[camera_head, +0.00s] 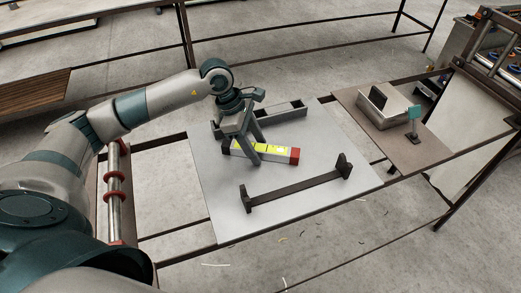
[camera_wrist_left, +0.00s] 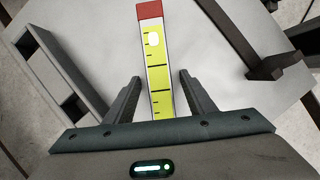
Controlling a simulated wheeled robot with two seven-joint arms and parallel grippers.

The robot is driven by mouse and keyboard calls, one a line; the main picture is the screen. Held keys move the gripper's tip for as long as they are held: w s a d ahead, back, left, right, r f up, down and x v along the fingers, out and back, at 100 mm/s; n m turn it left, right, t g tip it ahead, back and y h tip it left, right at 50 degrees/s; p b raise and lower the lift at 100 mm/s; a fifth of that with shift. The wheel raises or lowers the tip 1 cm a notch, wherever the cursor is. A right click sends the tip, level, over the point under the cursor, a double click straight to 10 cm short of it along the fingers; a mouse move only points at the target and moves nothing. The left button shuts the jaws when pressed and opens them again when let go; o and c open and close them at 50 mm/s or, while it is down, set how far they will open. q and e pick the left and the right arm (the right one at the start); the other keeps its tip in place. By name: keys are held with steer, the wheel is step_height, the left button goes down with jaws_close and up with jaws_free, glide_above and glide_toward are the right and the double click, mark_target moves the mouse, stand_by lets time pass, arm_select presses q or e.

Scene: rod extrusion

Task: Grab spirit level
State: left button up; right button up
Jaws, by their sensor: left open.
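The spirit level (camera_head: 278,151) is a short yellow and grey bar with red ends, lying on the grey plate in the head view. My left gripper (camera_head: 248,158) is above it, pointing down, with its fingers open. In the left wrist view the spirit level (camera_wrist_left: 155,55) runs up the picture with a red end at the top. The open fingers of the left gripper (camera_wrist_left: 161,85) stand on either side of its line, with gaps to both. Its near end is hidden by the gripper body. My right gripper is not in view.
The grey plate (camera_head: 215,200) lies on a dark metal frame. A dark bracket bar (camera_head: 295,190) stands in front of the level, and a grey channel-shaped holder (camera_head: 285,112) behind it. A metal box (camera_head: 385,108) sits on a brown board to the right. The plate's front left is clear.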

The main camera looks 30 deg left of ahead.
mark_target(262, 147)
arm_select(q)
jaws_close()
steer(key=shift+r, duration=0.2)
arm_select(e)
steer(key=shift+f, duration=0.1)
